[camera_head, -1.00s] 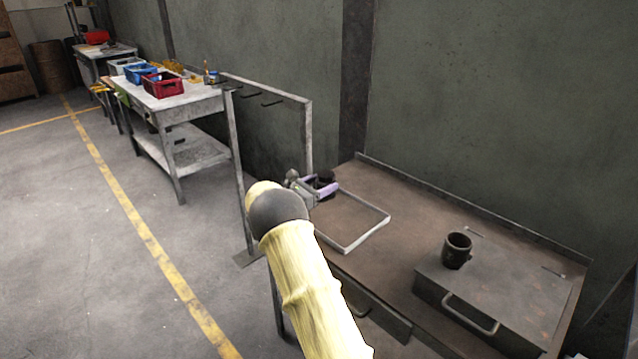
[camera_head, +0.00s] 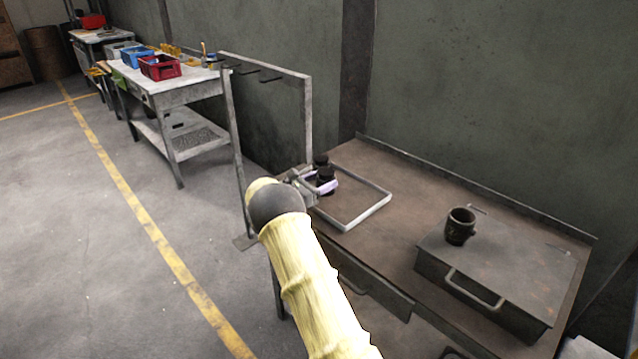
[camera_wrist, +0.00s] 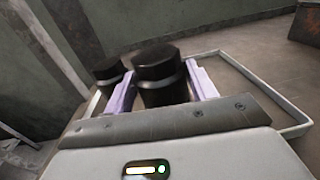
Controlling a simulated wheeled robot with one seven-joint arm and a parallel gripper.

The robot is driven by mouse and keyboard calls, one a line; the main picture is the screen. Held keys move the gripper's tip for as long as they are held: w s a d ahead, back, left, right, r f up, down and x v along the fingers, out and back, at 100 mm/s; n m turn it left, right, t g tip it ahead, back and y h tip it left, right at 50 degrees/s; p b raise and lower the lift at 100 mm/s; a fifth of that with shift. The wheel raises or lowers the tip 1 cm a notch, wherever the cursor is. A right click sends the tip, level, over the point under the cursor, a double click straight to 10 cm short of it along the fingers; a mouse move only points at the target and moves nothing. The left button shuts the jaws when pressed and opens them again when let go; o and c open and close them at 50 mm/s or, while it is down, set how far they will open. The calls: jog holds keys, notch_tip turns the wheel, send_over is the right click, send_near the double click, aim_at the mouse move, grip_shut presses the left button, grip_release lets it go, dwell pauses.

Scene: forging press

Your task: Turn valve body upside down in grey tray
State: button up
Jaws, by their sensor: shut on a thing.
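My gripper (camera_head: 322,187), with pale purple fingers, is at the back left corner of the grey tray (camera_head: 372,212). Its fingers are shut on a dark, round-topped valve body (camera_wrist: 161,82), which stands up between them in the wrist view. A second dark cylinder (camera_wrist: 107,72) shows just left of the left finger; I cannot tell whether it is a separate part. In the head view the dark shape (camera_head: 322,163) rises above the fingers. The underside of the valve body is hidden, so I cannot tell whether it touches the tray floor.
The tray lies on a brown metal bench (camera_head: 400,185) with a raised back edge. A dark hollow cup-like part (camera_head: 461,226) stands on a handled metal box (camera_head: 500,270) at right. A metal rack frame (camera_head: 308,120) rises behind the gripper. Most of the tray is bare.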

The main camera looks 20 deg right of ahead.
jog(key=shift+f+b, duration=0.7)
jog(key=shift+f, duration=0.1)
jog(key=o, duration=1.1)
jog(key=shift+f, duration=0.1)
jog(key=shift+a, duration=0.1)
jog(key=b+v, duration=0.1)
jog(key=v, duration=1.6)
jog(key=shift+a, duration=0.1)
